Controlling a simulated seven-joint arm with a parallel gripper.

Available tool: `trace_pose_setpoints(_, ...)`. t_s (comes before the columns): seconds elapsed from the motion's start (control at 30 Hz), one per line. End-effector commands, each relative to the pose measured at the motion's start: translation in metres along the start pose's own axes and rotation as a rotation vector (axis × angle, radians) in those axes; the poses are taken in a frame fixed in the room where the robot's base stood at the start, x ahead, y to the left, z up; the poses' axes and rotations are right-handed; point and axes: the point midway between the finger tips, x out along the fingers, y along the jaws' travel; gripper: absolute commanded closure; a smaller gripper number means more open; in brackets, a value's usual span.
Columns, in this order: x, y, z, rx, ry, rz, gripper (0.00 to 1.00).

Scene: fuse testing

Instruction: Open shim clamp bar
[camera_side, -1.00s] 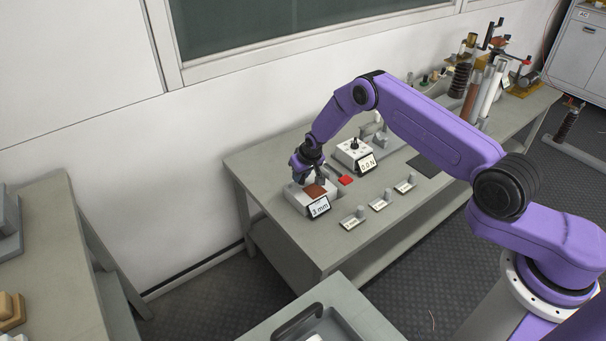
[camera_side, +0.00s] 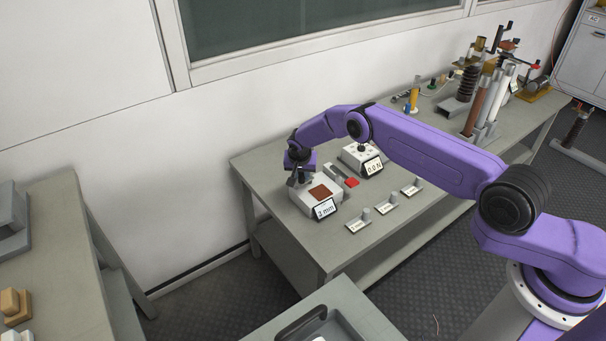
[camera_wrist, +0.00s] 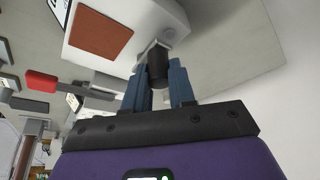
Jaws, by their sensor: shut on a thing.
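My gripper (camera_side: 297,181) is at the block's far left edge, clear of the pad. In the wrist view, my gripper's blue fingers (camera_wrist: 158,74) are shut on a black cylindrical handle (camera_wrist: 157,62). The handle meets a small grey metal fitting at the side of the pale block (camera_wrist: 120,20). Most of the clamp bar is hidden by the fingers. The brown pad (camera_wrist: 99,38) is uncovered.
A red-ended piece (camera_side: 351,182) lies close right of the block, with a force meter (camera_side: 357,156) reading about 0.0 N behind it. Several small labelled holders stand along the bench front (camera_side: 385,203). A wall (camera_side: 230,120) rises behind the bench.

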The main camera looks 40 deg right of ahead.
Motion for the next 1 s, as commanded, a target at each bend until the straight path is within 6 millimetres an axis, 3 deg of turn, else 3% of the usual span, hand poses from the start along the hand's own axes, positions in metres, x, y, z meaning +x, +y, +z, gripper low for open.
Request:
trace_pose_setpoints(0.73,0.0013,-0.0025,-0.0013,0.081,-0.002,0.031,1.00)
trace_pose_setpoints(0.77,0.0013,-0.0025,-0.0013,0.081,-0.002,0.031,0.66)
trace_pose_setpoints(0.8,0.0013,-0.0025,-0.0013,0.080,-0.002,0.031,0.53)
trace_pose_setpoints(1.0,0.0011,-0.0023,-0.0016,0.079,-0.001,0.031,0.50)
